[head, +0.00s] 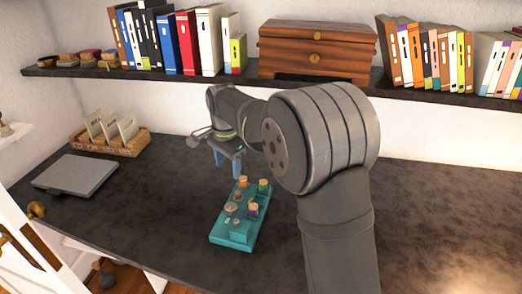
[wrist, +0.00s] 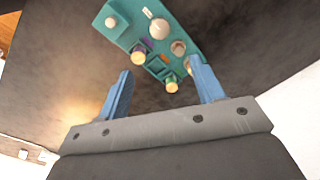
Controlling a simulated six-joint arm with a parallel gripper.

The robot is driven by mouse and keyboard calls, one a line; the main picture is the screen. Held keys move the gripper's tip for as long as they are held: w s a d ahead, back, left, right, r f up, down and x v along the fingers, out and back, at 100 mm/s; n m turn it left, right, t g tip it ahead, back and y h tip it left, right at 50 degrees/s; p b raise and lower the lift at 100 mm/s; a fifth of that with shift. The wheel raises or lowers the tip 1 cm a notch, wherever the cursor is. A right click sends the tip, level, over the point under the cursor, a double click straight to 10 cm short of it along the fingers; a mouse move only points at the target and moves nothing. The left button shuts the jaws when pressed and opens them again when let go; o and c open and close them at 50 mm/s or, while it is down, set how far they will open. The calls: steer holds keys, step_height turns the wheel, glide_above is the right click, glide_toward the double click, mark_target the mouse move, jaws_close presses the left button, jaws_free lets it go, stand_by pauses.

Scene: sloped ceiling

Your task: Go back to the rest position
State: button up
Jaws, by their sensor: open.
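My gripper (head: 229,162) is open, with its blue fingers apart and nothing between them. In the head view it hangs above the dark desk, just behind the far end of a teal board (head: 232,238). The teal board (wrist: 115,30) carries several small round pieces and knobs, some with tan tops. The fingers do not appear to touch it. My arm hides part of the desk to the board's right.
A grey closed laptop-like slab (head: 76,175) and a wicker tray with cards (head: 112,145) are on the desk's left. A shelf (head: 230,77) above holds books (head: 187,42) and a wooden chest (head: 316,50). The desk's right side (head: 450,220) is clear.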

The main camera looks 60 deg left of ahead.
mark_target(231, 206)
step_height(231, 206, down, 17)
steer(key=shift+a+f, duration=0.15)
steer(key=shift+f, duration=0.05)
stand_by(0.4)
steer(key=shift+f, duration=0.25)
steer(key=shift+r+n, duration=0.25)
steer(key=shift+n, duration=0.55)
steer(key=n, duration=1)
steer(key=shift+n, duration=2.3)
